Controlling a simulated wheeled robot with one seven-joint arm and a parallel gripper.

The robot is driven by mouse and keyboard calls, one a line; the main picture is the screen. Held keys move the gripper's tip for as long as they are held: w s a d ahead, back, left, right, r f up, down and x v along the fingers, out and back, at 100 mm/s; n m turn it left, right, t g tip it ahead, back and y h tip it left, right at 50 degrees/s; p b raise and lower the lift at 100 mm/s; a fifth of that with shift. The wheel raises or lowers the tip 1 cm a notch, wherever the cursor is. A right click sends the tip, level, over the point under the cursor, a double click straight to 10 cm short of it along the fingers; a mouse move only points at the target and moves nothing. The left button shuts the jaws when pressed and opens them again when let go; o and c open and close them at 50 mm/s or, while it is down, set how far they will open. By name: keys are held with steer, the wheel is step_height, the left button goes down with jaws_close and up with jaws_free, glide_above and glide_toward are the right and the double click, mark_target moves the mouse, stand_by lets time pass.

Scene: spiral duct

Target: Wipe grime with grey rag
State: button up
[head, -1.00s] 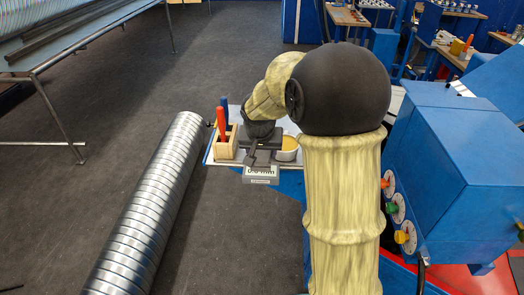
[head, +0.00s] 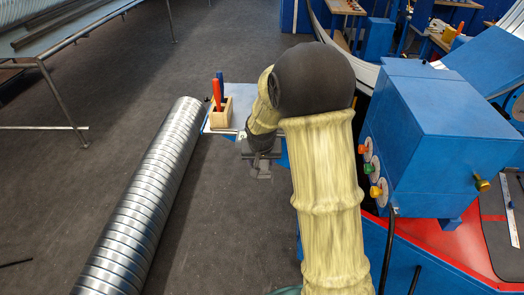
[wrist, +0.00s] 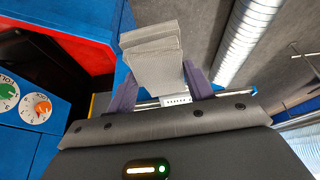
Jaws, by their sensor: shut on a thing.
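The grey rag (wrist: 152,52) is a folded pale grey cloth in the wrist view, held between the purple fingers of my gripper (wrist: 165,82). A small white label shows between the fingers, below the rag. In the head view my gripper (head: 262,166) points down beside the near right edge of a pale work surface (head: 222,123), over the dark floor. The rag is too small there to tell clearly from the gripper. I cannot make out any grime in either view.
A wooden box (head: 220,115) with a red and a blue handle stands on the pale surface. A long spiral metal duct (head: 150,190) lies to its left. A blue machine (head: 440,130) with knobs stands close on the right. Dark floor is free between.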

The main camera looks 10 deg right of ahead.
steer(key=s+f+n+y, duration=0.1)
steer(key=s+f+n, duration=0.1)
steer(key=f, duration=1.5)
steer(key=shift+s+n, duration=0.3)
steer(key=shift+s, duration=0.6)
steer(key=shift+w+f, duration=0.1)
